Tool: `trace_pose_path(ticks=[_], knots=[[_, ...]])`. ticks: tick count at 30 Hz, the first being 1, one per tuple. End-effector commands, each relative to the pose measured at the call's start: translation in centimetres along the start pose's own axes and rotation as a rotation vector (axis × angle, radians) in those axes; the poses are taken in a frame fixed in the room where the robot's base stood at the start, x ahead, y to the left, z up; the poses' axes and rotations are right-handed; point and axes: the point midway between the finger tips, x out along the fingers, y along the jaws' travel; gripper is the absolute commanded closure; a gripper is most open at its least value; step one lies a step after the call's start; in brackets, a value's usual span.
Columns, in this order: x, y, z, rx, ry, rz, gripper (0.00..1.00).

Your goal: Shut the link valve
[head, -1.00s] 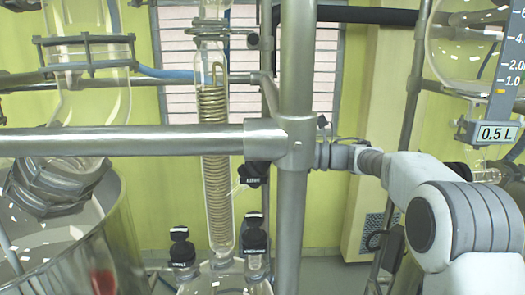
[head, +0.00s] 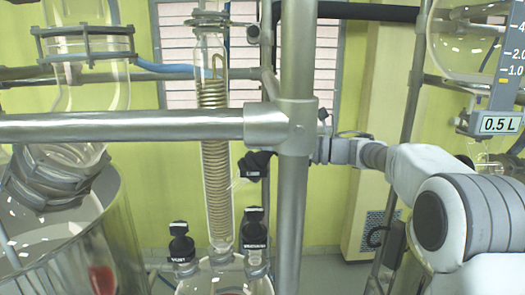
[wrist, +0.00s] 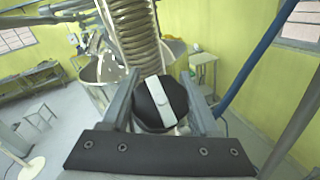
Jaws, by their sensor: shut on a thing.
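The link valve is a black knob (wrist: 160,103) with a white strip across its top. In the wrist view it sits between the two fingers of my gripper (wrist: 158,88), which is shut on it. The white strip runs slightly aslant there. In the head view the black knob (head: 256,165) shows just left of the upright steel post, beside the coiled glass condenser (head: 215,150), and looks tilted. My gripper's fingers are hidden behind the post in that view; my wrist comes in from the right.
An upright steel post (head: 296,200) and a horizontal bar (head: 120,127) stand in front of the valve. Two black-capped necks (head: 181,245) (head: 254,232) rise below. A graduated glass vessel marked 0.5 L (head: 465,50) hangs at the right. A large steel pot (head: 125,225) stands left.

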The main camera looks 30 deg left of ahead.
Motion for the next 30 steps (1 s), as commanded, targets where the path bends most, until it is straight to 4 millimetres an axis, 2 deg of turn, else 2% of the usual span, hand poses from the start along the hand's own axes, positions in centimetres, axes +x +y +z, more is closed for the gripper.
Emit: trace_pose_path(ticks=[4, 23, 30], knots=[[-0.1, -0.2, -0.3, 0.071, -0.002, -0.081, 0.94], [-0.4, -1.1, 0.3, 0.485, 0.000, -0.509, 0.94], [-0.6, -1.5, -0.2, 0.631, 0.000, -0.665, 0.94]])
